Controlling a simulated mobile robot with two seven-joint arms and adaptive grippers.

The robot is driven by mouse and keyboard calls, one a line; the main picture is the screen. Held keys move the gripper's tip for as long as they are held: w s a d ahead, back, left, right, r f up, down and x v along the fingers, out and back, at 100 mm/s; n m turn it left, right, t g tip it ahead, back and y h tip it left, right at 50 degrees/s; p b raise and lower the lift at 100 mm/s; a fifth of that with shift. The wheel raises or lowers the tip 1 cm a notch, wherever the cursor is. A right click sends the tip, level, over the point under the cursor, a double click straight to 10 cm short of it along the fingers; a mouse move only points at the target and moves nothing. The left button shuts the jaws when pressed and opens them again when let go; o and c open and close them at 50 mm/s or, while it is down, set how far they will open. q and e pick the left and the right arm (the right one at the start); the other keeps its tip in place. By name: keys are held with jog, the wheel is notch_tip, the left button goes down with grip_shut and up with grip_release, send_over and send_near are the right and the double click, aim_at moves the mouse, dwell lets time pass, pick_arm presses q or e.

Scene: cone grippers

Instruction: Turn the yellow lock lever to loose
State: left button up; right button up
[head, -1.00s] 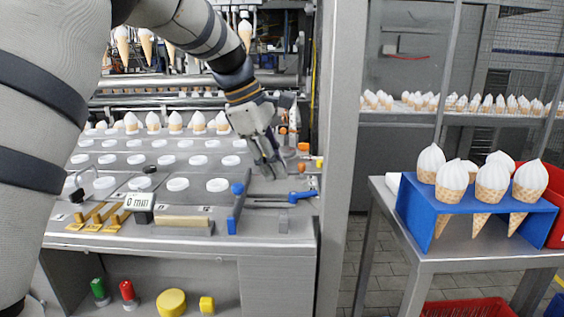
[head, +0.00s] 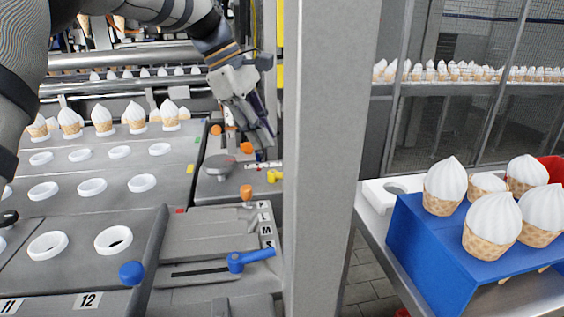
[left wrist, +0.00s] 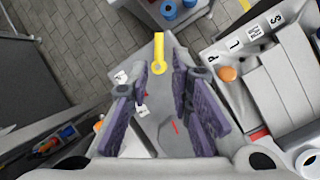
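The yellow lock lever (head: 273,177) is a small yellow handle at the right edge of the grey machine deck, beside the post. In the left wrist view a yellow lever (left wrist: 159,54) lies just past the fingertips, roughly between them. My left gripper (head: 258,138) reaches down over the right part of the deck, slightly behind the lever in the head view. Its dark purple fingers (left wrist: 160,75) are apart and hold nothing. No contact with the lever shows. The lever's loose and tight markings cannot be read. My right gripper is not in view.
Orange knobs (head: 247,193), a round grey knob (head: 219,166) and a blue lever (head: 249,258) sit near the lever. A wide grey post (head: 330,150) stands right of it. A blue stand (head: 415,222) with cones is further right.

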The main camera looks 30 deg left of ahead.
pick_arm(q)
jog(key=x, duration=0.9)
jog(key=shift+w+f, duration=0.1)
grip_shut()
